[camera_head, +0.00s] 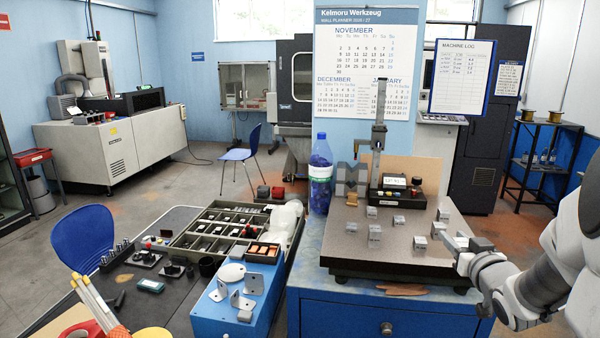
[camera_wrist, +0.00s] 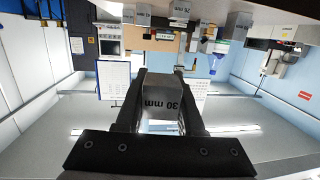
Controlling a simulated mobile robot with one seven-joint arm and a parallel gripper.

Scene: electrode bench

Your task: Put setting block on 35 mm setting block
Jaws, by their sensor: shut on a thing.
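My gripper (camera_head: 457,241) is at the right edge of the granite plate in the head view. In the wrist view my gripper (camera_wrist: 160,98) is shut on a grey setting block (camera_wrist: 158,92) marked 30 mm, held between both fingers. Several small grey blocks stand apart on the plate, among them a front block (camera_head: 420,242), a left block (camera_head: 375,232), a middle block (camera_head: 398,221) and a right block (camera_head: 438,229). Their marks are too small to read in the head view, so I cannot tell which is the 35 mm setting block.
The granite plate (camera_head: 350,253) rests on a blue cabinet (camera_head: 340,310). A height gauge (camera_head: 379,150) with a display base stands at its back. A blue bottle (camera_head: 320,178) stands to the left, near a compartment tray (camera_head: 190,254). Clear plate lies between the blocks.

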